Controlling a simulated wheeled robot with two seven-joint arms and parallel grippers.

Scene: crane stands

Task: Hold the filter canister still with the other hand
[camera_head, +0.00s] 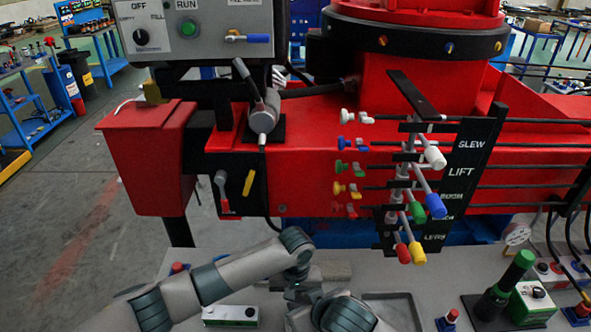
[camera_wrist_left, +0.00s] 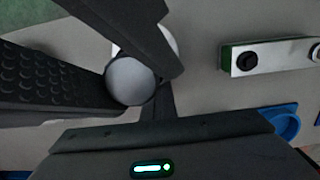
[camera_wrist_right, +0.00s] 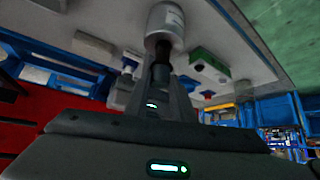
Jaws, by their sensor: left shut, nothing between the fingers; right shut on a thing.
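A pale grey cylinder with a small label, seemingly the filter canister (camera_wrist_right: 166,20), stands beyond my right gripper (camera_wrist_right: 162,82) in the right wrist view. A dark neck joins it, and my right gripper is shut at that dark end. In the left wrist view a grey round end (camera_wrist_left: 130,80) with white behind it shows between dark jaw-like parts. My left gripper (camera_wrist_left: 166,100) is shut and empty close by it. In the head view both arms meet low in the middle, where my right gripper (camera_head: 303,293) shows. The canister is hidden there by the arms.
The grey bench holds a green-white button box (camera_head: 232,316), a green-handled tool (camera_head: 512,272) and a shallow tray (camera_head: 395,307). Behind it stands the red crane (camera_head: 300,140) with coloured levers (camera_head: 435,205) jutting forward.

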